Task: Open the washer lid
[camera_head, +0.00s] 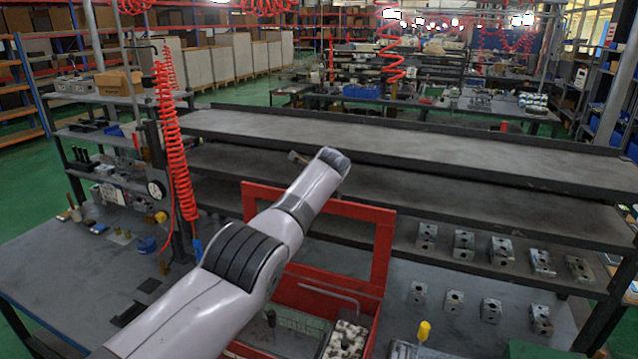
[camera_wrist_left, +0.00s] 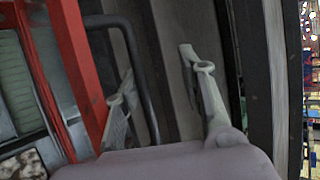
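The red washer (camera_head: 378,308) stands at the lower middle of the head view. Its lid (camera_head: 383,250), a red frame with a see-through middle, stands raised at the back of the box. My left arm crosses in front of the lid, and its wrist is above the lid's top edge. In the wrist view the left gripper (camera_wrist_left: 158,75) is open, with its two fingers apart. A dark bent handle bar (camera_wrist_left: 133,55) runs beside the red frame (camera_wrist_left: 78,65), close to the left finger. I cannot tell whether they touch. My right gripper is not in view.
Long grey shelves (camera_head: 440,150) stand behind the washer. Several metal valve blocks (camera_head: 463,245) sit in rows at the right. A yellow-handled tool (camera_head: 423,331) is right of the box. A red coiled hose (camera_head: 178,140) hangs left of my arm over a workbench (camera_head: 60,265).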

